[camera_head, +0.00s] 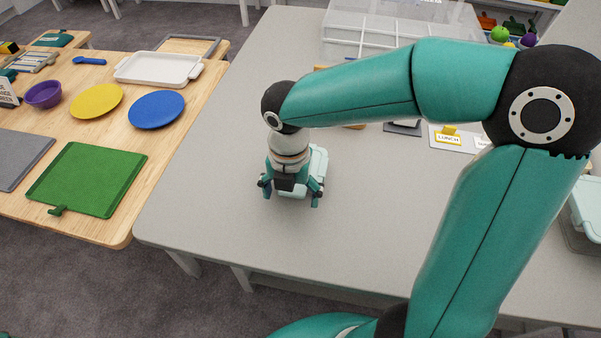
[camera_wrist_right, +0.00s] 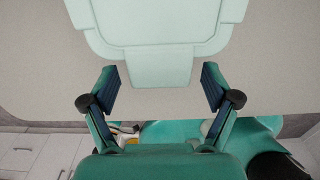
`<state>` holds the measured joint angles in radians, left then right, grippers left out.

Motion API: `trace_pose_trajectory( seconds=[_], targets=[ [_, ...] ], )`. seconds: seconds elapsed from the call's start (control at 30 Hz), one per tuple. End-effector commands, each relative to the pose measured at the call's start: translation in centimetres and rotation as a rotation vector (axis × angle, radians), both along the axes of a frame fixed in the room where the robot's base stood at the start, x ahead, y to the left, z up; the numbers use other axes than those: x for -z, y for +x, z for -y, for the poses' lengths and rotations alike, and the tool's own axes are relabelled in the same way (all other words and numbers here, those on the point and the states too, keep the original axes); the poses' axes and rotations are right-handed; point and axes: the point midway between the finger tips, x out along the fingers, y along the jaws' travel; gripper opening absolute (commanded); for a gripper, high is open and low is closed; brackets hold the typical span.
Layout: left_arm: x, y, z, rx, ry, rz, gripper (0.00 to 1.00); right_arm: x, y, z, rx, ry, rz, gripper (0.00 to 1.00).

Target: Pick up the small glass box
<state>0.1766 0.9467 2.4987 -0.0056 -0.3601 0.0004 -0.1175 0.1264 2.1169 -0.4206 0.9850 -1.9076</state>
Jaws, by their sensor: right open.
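The small glass box (camera_head: 319,163) has a pale mint lid and stands on the grey table, partly hidden behind my right gripper (camera_head: 291,196). In the right wrist view the box (camera_wrist_right: 160,25) fills the top, with a lid tab pointing toward my gripper. The right gripper (camera_wrist_right: 161,88) points down and is open, one finger to each side of the tab. The fingers appear apart from the box, and nothing is held. My left gripper is not in view.
The grey table (camera_head: 220,210) is clear around the box. A clear divided container (camera_head: 390,35) stands at the back, with a LUNCH label (camera_head: 447,138) in front. A wooden table (camera_head: 120,225) at left holds plates, a purple bowl (camera_head: 43,94) and a green tray (camera_head: 88,180).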

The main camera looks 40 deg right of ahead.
Motion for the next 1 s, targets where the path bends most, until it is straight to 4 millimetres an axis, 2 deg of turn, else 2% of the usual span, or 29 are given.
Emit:
trace_pose_trajectory(
  seconds=[0.23,0.67,1.0],
  targets=[
    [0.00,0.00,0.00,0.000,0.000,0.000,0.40,0.13,0.01,0.01,0.000,0.000,0.001,0.86],
    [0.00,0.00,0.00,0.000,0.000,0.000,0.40,0.09,0.03,0.00,-0.001,0.000,0.001,0.14],
    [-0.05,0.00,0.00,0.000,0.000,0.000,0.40,-0.21,0.09,-0.01,-0.001,0.000,0.004,0.13]
  ],
)
